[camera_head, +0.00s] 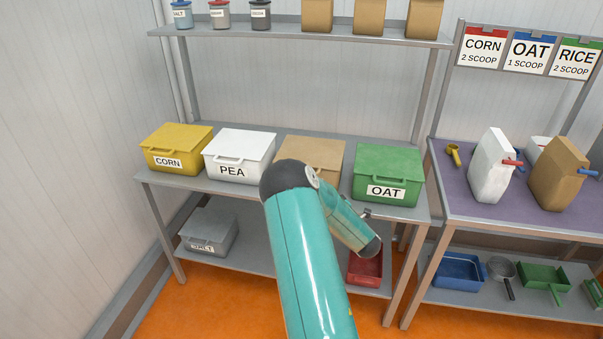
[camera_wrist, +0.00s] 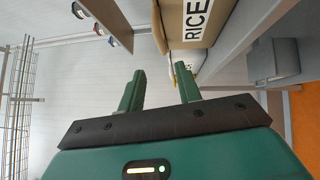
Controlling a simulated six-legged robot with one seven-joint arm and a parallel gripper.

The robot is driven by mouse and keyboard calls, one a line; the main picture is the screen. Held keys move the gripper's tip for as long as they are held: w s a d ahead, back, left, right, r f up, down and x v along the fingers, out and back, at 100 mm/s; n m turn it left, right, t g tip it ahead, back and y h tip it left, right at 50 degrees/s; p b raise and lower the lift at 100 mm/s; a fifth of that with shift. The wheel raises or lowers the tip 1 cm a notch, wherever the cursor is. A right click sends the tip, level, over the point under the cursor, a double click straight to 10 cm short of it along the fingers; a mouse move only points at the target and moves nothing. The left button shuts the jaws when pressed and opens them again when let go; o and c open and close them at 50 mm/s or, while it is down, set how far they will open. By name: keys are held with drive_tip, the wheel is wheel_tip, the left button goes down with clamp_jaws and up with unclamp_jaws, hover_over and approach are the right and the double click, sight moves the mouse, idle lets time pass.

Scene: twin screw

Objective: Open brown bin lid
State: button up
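The brown bin (camera_head: 312,150) stands on the upper worktop between the white PEA bin (camera_head: 239,156) and the green OAT bin (camera_head: 388,175). Its lid looks shut, and my arm hides its front in the head view. In the wrist view the brown bin (camera_wrist: 224,25) shows sideways at the top, with a RICE label on its front. My gripper (camera_wrist: 160,73) is open and nothing shows between its two green fingers. The fingers appear close to the bin, but I see no contact. In the head view my arm mostly hides the gripper.
A yellow CORN bin (camera_head: 176,148) stands left of the PEA bin. A shelf (camera_head: 290,32) with jars and brown boxes runs above. A grey bin (camera_head: 209,231) and a red bin (camera_head: 366,269) sit below. A purple-topped table (camera_head: 480,203) stands right.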

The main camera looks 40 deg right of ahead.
drive_tip(key=w, duration=0.4)
drive_tip(key=w+d+r, duration=0.1)
drive_tip(key=w, duration=0.8)
drive_tip(key=shift+w+d+r, duration=0.25)
drive_tip(key=shift+w, duration=0.05)
clamp_jaws()
